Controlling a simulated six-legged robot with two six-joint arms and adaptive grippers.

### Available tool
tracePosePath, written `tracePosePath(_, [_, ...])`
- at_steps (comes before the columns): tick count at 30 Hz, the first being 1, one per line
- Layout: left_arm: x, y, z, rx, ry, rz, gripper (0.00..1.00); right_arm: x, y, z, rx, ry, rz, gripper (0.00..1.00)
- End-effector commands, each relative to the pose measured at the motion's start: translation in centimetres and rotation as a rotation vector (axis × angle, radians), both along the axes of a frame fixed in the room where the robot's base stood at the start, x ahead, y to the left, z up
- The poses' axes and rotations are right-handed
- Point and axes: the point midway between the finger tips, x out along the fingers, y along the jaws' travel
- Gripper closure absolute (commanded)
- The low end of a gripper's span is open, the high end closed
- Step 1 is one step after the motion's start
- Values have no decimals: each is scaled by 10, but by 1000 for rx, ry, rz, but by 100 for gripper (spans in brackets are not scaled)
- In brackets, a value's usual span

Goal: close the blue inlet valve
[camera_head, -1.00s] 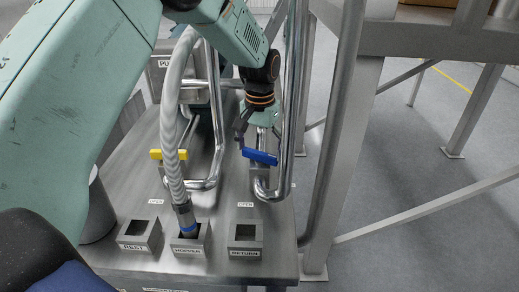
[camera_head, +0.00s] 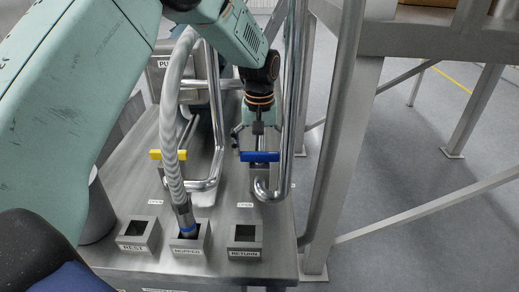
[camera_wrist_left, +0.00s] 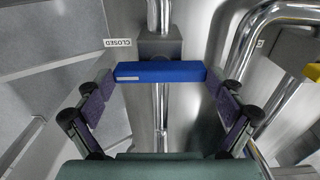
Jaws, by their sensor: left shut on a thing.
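The blue inlet valve handle (camera_head: 260,156) is a flat bar on a steel pipe at the right side of the bench. It lies level across the picture in the head view. My left gripper (camera_head: 258,147) reaches it from behind and is shut on it. In the left wrist view the blue handle (camera_wrist_left: 160,72) spans between the two fingers of my left gripper (camera_wrist_left: 160,84), one at each end. A CLOSED label (camera_wrist_left: 117,43) shows beside the valve there. An OPEN label (camera_head: 245,205) lies in front of the valve in the head view. My right gripper is not seen.
A yellow valve handle (camera_head: 168,154) stands to the left. A grey hose (camera_head: 170,140) runs down into the HOPPER socket (camera_head: 188,252), between the REST socket (camera_head: 133,249) and the RETURN socket (camera_head: 245,253). Steel pipes (camera_head: 293,80) rise close beside my left gripper.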

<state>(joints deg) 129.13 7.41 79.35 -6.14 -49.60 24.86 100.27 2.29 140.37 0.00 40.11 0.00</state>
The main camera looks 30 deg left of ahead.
Motion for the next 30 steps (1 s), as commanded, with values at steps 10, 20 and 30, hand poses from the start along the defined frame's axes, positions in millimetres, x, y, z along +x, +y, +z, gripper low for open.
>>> tracePosePath(10, [-1, 0, -1, -1, 4, 2, 0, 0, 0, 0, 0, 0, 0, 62])
tracePosePath(20, [0, 0, 32, 0, -1, 1, 0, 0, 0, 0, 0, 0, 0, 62])
tracePosePath(30, [0, 0, 97, -1, 2, 1, 0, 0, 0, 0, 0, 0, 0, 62])
